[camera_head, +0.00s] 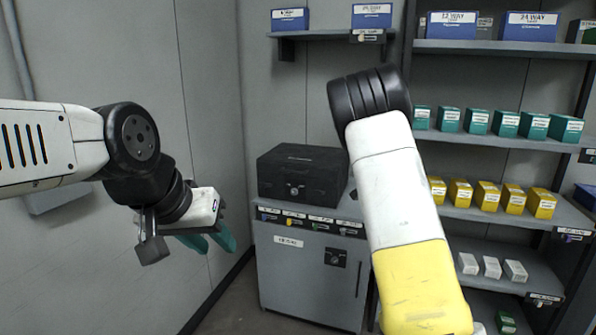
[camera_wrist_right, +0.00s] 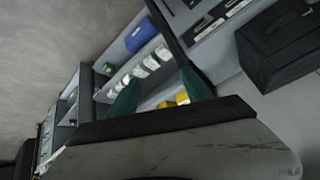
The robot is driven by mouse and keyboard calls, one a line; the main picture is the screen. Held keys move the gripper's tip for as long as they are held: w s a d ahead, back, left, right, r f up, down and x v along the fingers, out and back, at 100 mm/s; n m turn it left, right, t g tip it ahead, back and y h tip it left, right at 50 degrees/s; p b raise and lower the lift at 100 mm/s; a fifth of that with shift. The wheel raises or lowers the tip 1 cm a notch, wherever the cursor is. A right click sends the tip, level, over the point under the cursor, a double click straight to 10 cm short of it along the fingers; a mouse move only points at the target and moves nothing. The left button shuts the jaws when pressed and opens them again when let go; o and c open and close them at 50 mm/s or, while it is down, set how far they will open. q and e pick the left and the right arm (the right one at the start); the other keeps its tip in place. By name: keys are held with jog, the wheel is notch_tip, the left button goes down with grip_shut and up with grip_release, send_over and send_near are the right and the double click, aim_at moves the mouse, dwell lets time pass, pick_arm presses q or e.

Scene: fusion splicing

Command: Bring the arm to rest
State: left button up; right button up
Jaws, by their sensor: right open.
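My left arm comes in from the left in the head view. Its gripper (camera_head: 218,246) points down and to the right, in front of the bare wall. Its two green fingers stand apart with nothing between them. My right arm, white and yellow, rises through the middle of the head view, bent at a black joint; its gripper is outside that view. In the right wrist view my right gripper (camera_wrist_right: 160,88) shows two green fingers wide apart and empty. They are in the air, with shelves beyond them.
A grey cabinet (camera_head: 290,275) stands at the back with a black case (camera_head: 300,178) on top. Shelves at the right hold teal boxes (camera_head: 477,122), yellow boxes (camera_head: 487,196) and white boxes (camera_head: 491,267). A wall shelf (camera_head: 325,34) bears blue boxes. Floor shows left of the cabinet.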

jog(key=s+a+r+n+y, duration=0.2)
jog(key=s+a+r, duration=0.15)
jog(key=s, duration=0.45)
jog(key=s+a+r+n+y, duration=0.1)
jog(key=s+a+r+y, duration=0.1)
jog(key=s+r, duration=0.45)
jog(key=s+a+r+n+y, duration=0.2)
jog(key=s+a+r, duration=0.1)
jog(key=s, duration=0.7)
jog(key=s+a+r+n, duration=0.1)
jog(key=s+a+n, duration=0.1)
jog(key=s, duration=0.6)
jog(key=s+a+r+n, duration=0.1)
jog(key=s+a+n, duration=0.1)
jog(key=s, duration=0.7)
jog(key=shift+a+n, duration=0.25)
jog(key=shift+n, duration=0.45)
jog(key=shift+s, duration=0.1)
jog(key=shift+c, duration=0.5)
